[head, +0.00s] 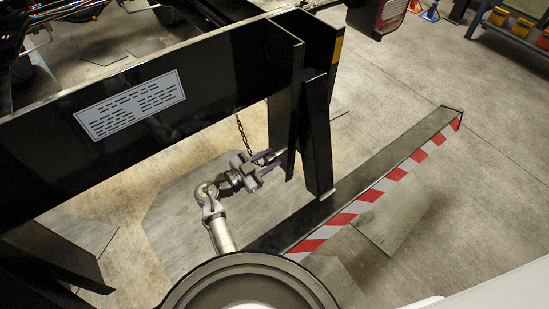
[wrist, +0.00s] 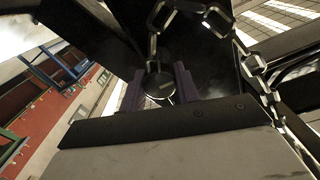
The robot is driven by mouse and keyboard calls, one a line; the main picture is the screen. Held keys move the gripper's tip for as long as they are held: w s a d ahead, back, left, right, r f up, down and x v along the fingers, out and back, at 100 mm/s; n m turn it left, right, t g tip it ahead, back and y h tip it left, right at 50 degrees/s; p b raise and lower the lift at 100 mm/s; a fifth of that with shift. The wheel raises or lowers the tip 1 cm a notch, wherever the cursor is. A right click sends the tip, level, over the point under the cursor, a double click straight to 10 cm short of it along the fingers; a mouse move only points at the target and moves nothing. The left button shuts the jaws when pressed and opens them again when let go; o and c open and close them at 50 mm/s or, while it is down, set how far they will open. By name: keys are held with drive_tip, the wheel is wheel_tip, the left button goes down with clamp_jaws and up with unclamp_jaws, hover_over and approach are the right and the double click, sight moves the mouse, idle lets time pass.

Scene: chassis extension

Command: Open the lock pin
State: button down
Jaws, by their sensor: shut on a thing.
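The lock pin (wrist: 159,89) shows in the wrist view as a dark round end between the two purple fingers of my gripper (wrist: 160,92). A chain link meets it at the top. In the head view my gripper (head: 265,163) reaches from the lower left to the black upright of the chassis frame (head: 283,115), with its fingers at the upright's left side. The gripper is shut on the lock pin. In the head view the pin is too small and covered to make out. How deep it sits in the frame cannot be told.
A chain (head: 242,135) hangs just behind my gripper; its large links (wrist: 250,65) cross the wrist view. A black beam with a white label plate (head: 131,104) runs across the upper left. A bar with red and white stripes (head: 375,190) lies at the right. Open concrete floor surrounds it.

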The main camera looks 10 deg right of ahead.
drive_tip(key=shift+s+a, duration=0.2)
drive_tip(key=shift+a, duration=0.25)
drive_tip(key=c, duration=1)
unclamp_jaws()
drive_tip(key=shift+c, duration=0.2)
drive_tip(key=b+v, duration=0.2)
drive_tip(key=v, duration=1.1)
drive_tip(key=shift+a, duration=0.4)
drive_tip(key=shift+s, duration=0.2)
